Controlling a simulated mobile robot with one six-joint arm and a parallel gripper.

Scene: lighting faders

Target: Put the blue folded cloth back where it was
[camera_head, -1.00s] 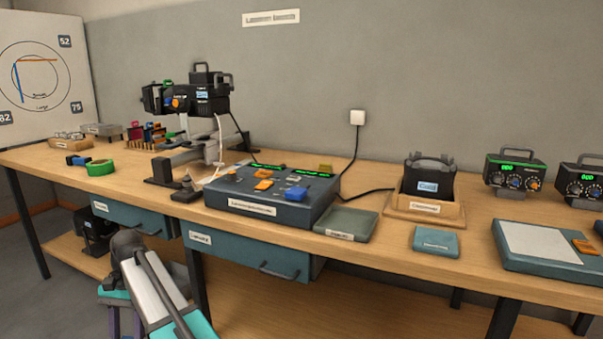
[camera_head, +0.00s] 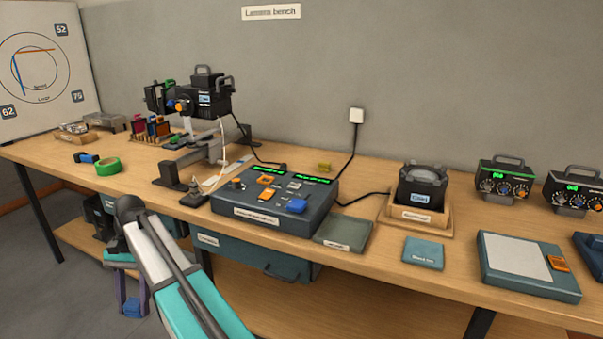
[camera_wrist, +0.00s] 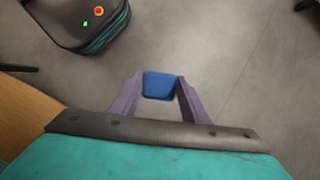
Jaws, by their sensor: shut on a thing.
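The blue folded cloth (camera_head: 132,308) hangs low in front of the bench, between the purple fingers of my gripper (camera_head: 132,296). The wrist view also shows the cloth (camera_wrist: 159,86) as a small blue block between both fingers, with the grey floor beyond. My gripper is shut on it, well below the bench top and apart from the bench. The cloth's earlier resting place cannot be told from these frames.
The wooden bench (camera_head: 385,238) carries a fader console (camera_head: 265,212), a grey-green tray (camera_head: 343,234), a small labelled teal pad (camera_head: 423,253) and a black device in a wooden holder (camera_head: 422,190). Drawers (camera_head: 265,262) hang below.

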